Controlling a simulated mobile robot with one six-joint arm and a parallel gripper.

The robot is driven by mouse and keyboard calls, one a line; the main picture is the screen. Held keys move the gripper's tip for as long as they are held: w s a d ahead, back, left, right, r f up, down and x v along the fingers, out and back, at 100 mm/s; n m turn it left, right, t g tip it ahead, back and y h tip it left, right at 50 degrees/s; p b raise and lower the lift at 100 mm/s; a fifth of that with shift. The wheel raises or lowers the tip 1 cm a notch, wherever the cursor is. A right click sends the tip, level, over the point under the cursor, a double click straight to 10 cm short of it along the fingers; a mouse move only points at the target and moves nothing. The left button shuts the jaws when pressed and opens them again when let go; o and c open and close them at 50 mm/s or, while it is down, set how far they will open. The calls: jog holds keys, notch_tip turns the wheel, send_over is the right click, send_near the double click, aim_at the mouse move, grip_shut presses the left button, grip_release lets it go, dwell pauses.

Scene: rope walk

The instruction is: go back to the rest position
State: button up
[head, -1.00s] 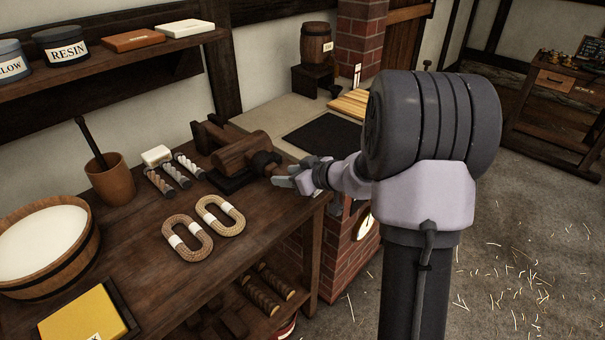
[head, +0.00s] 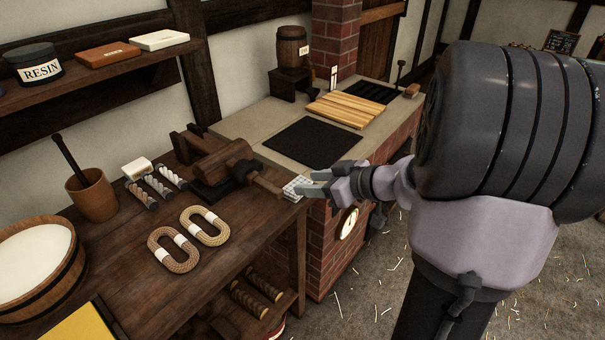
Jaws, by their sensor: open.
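My gripper (head: 312,183) is open near the right end of the wooden workbench (head: 130,255). The jaws appear empty. My arm reaches in from the right side of the picture and hides part of the floor behind it.
A wooden clamp-like device (head: 222,168) stands just left of my gripper. Two rope coils (head: 174,249) lie on the bench. A brick hearth (head: 335,250) with a dark plate (head: 312,142) and a slatted board (head: 343,111) stands behind. Floor shows at right.

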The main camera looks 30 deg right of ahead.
jog(key=s+a+r+g+y, duration=0.1)
jog(key=a+g, duration=0.1)
jog(key=a, duration=0.4)
jog(key=s+a+r+g+y, duration=0.1)
jog(key=s+a+r, duration=0.1)
jog(key=a, duration=0.4)
jog(key=s+a+r+m+g+h, duration=0.1)
jog(key=s+a+m, duration=0.3)
jog(key=s, duration=0.4)
jog(key=s+a+r+m+g+h, duration=0.1)
jog(key=s+a+m+h, duration=0.1)
jog(key=s+a+m, duration=0.2)
jog(key=s+a, duration=0.3)
jog(key=shift+s+a+g+h, duration=0.2)
jog(key=shift+s+g+h, duration=0.15)
jog(key=shift+g+h, duration=0.05)
